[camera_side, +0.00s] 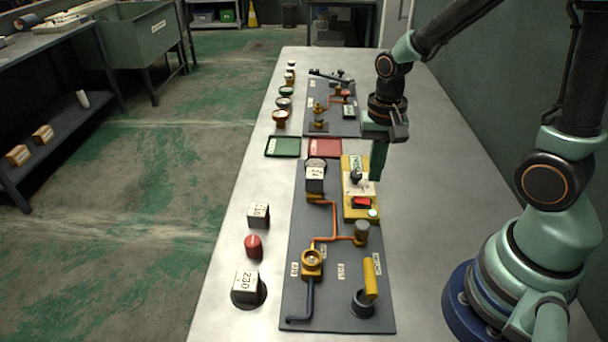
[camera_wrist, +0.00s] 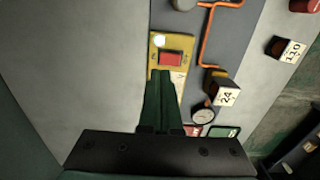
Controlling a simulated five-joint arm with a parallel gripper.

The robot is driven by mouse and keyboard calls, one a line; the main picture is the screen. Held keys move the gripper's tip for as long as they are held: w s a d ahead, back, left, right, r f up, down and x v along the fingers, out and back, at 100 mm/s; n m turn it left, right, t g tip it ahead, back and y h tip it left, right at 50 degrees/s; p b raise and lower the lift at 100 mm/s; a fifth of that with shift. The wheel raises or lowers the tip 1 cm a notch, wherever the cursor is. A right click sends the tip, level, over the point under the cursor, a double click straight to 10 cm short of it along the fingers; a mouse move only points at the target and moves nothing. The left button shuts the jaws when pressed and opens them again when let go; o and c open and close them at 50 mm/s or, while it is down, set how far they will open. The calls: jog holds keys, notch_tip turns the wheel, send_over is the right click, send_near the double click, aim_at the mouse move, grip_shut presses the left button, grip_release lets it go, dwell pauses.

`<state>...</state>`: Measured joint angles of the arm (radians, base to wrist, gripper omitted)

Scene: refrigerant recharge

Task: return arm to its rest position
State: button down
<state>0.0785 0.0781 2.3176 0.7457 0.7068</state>
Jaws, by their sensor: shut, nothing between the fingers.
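My gripper (camera_side: 377,162) is shut and empty. It points down over the yellow switch box (camera_side: 348,209), near its far right end, in the side view. A gap between the fingertips and the box is hard to judge. The box has a red rocker switch (camera_side: 362,202), a black knob (camera_side: 356,177) and a pale lit button (camera_side: 373,213). In the wrist view my gripper's dark green fingers (camera_wrist: 160,75) lie together, their tips just below the red switch (camera_wrist: 170,58) in the picture, hiding part of the box.
A dark panel (camera_side: 325,274) carries orange pipes, a yellow-handled valve (camera_side: 370,278) and a block marked 24 (camera_side: 315,179). Green (camera_side: 283,146) and red (camera_side: 325,148) trays lie behind. A block marked 230 (camera_side: 246,286) stands at the left edge. The table's right side is clear.

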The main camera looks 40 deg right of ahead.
jog(key=shift+r, duration=0.15)
notch_tip(320, 180, up, 15)
jog(key=s+a+n+t, duration=0.2)
jog(key=n+t, duration=0.3)
jog(key=n, duration=0.4)
jog(key=shift+a+t, duration=0.2)
jog(key=shift+t, duration=0.1)
